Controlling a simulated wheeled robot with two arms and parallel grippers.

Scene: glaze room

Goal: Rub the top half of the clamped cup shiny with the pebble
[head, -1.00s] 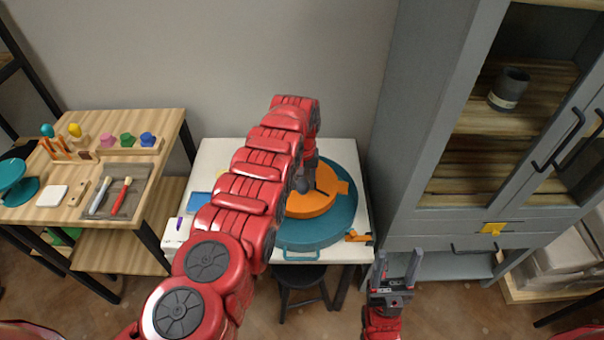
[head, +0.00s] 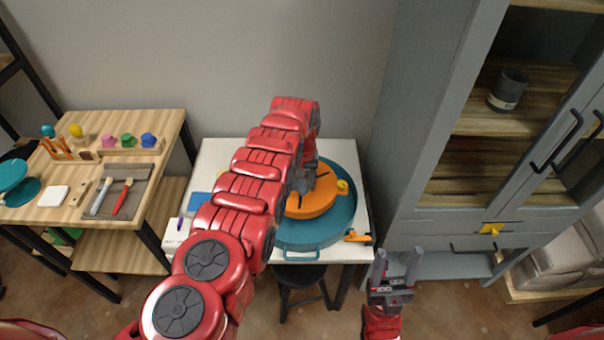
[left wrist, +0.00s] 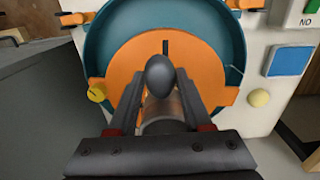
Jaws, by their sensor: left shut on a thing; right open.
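My left gripper (left wrist: 161,74) is shut on the dark grey, egg-shaped pebble (left wrist: 160,76). In the left wrist view the pebble shows in front of the orange wheel head (left wrist: 128,68), which sits in a teal basin (left wrist: 233,50). Part of a brownish cylinder, apparently the clamped cup (left wrist: 163,106), shows between the fingers. I cannot tell whether the pebble touches it. In the head view my left gripper (head: 304,184) is over the wheel, and my arm hides the cup. A yellow knob (head: 342,186) is at the wheel head's right edge. My right gripper (head: 393,268) is open and empty.
A white table (head: 215,160) bears the basin, a blue block (left wrist: 289,62) and a yellow ball-like sponge (left wrist: 259,97). A wooden bench (head: 165,125) with tools stands left. A grey cabinet (head: 415,130) stands close on the right, with a dark cup (head: 508,90) inside.

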